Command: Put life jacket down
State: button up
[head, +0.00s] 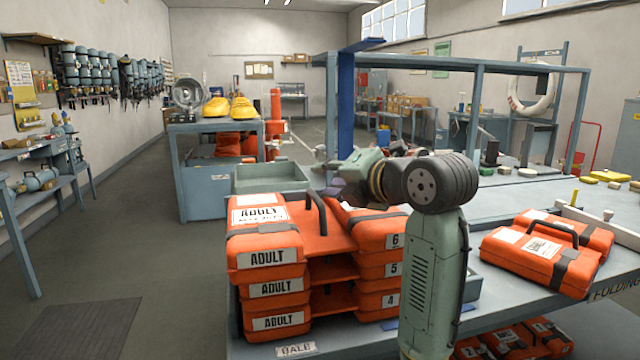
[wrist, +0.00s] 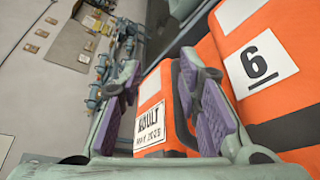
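The top orange life jacket (head: 262,243), labelled ADULT and 6, lies on a stack of similar jackets on the bench in the head view. Its dark handle (head: 317,216) stands up from the top. My gripper (head: 326,188) is just above and beside this handle. In the wrist view, my gripper (wrist: 160,70) has its purple-padded fingers apart, with the jacket (wrist: 265,85) showing between and beyond them. The dark handle (wrist: 182,100) lies close to the right finger; I cannot tell whether they touch. The jacket's ADULT label shows between the fingers. Nothing is clamped.
A grey-green tray (head: 270,178) is behind the stack. Orange cases (head: 540,262) lie on the bench at right, beside a blue-grey frame (head: 456,65). A table with yellow items (head: 216,107) is farther back. Open floor and a dark mat (head: 80,327) are at left.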

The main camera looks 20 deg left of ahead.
jog(key=b+v, duration=0.1)
jog(key=v, duration=0.7)
jog(key=shift+f, duration=0.1)
